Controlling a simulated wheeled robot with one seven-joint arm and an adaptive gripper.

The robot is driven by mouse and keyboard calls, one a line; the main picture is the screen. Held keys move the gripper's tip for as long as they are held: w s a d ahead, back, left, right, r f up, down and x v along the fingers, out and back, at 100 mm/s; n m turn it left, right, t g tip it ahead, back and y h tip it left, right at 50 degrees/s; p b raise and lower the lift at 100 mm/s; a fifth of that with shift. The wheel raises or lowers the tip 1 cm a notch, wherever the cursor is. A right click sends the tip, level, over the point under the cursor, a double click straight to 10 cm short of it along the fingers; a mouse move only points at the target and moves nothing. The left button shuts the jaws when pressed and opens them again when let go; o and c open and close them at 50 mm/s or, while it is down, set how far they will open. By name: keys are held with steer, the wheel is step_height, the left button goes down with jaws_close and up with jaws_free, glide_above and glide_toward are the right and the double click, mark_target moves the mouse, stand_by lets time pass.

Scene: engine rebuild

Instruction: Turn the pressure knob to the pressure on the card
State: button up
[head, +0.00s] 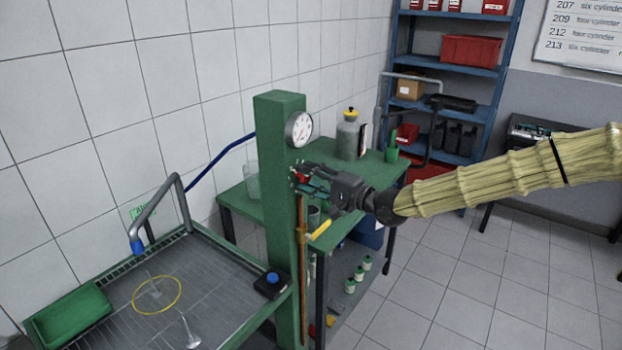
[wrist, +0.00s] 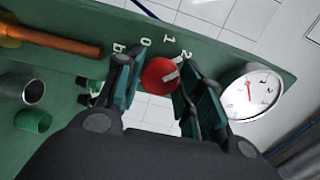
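The red pressure knob (wrist: 158,76) sits on the green post (head: 280,215); it also shows small in the head view (head: 300,177). Its white mark points up and right, towards the 2 on the printed scale 0, 1, 2. My gripper (wrist: 157,84) has one finger on each side of the knob, with no clear gap, and looks shut on it. In the head view my gripper (head: 306,181) reaches the post from the right. A round white gauge (wrist: 251,92) with a red needle is beside the knob; it also shows in the head view (head: 299,129). I cannot make out a readable pressure card.
A green bench (head: 243,203) with a grey cylinder (head: 350,137) stands behind the post. A wash tray (head: 215,268) is at left. The tiled floor at right is clear.

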steer(key=o, duration=0.3)
steer(key=v, duration=1.2)
steer(key=shift+d, duration=0.1)
